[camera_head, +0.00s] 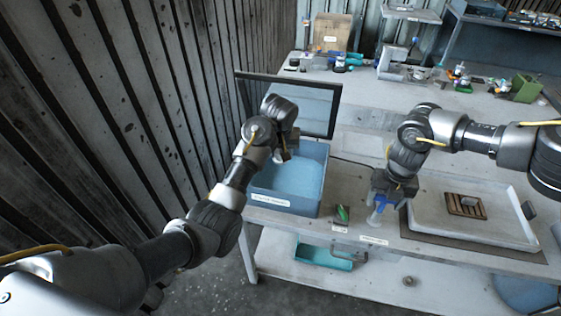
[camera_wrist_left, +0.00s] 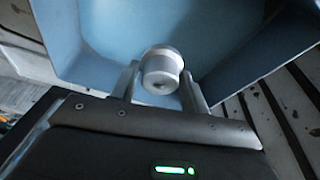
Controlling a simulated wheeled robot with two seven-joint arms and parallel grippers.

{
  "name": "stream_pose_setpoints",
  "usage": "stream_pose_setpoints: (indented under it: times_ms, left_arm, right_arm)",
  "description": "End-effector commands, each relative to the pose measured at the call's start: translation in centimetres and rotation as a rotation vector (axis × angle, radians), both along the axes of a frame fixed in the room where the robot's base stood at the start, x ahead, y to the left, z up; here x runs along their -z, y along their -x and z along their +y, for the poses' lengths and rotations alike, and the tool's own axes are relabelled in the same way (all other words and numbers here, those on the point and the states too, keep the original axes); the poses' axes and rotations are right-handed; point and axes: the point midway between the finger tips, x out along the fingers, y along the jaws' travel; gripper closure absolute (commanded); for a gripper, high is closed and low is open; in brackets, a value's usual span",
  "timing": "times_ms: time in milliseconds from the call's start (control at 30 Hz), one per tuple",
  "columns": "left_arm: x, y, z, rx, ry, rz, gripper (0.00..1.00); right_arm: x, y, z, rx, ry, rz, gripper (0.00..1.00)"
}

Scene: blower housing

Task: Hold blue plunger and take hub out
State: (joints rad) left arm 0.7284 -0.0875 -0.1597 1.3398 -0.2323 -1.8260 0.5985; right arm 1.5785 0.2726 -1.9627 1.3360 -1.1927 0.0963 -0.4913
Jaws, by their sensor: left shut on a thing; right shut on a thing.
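My left gripper (camera_wrist_left: 160,88) is shut on a round, pale grey hub (camera_wrist_left: 161,70), which shows between its two fingers in the left wrist view. In the head view the left gripper (camera_head: 284,154) is over the blue bin (camera_head: 262,198), and the hub is hard to make out there. My right gripper (camera_head: 392,193) is shut on the blue plunger (camera_head: 378,212), near the front edge of the table. The plunger is upright, and its top is partly hidden by the gripper.
A white tray (camera_head: 425,228) holding a brown slatted block (camera_head: 465,205) lies to the right of the plunger. A small green item (camera_head: 342,213) stands between bin and plunger. A dark-framed screen (camera_head: 338,108) stands behind the bin. Several small items line the table's back.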

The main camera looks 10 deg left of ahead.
Motion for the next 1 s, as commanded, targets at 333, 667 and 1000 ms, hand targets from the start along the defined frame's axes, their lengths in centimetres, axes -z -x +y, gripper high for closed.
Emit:
stream_pose_setpoints:
  times_ms: [333,667,1000]
  left_arm:
    - [-1.6,0.0,0.0,0.001,0.0,-0.001,0.8]
    - [-2.3,0.0,0.0,0.001,0.001,0.0,0.8]
    - [-2.3,0.0,0.0,0.001,0.0,0.0,0.8]
  right_arm:
    - [0.0,0.0,-0.1,0.0,0.001,0.001,0.61]
    - [0.0,0.0,-0.1,0.0,0.001,0.001,0.61]
    - [-1.0,0.0,0.0,0.0,-0.001,0.0,0.61]
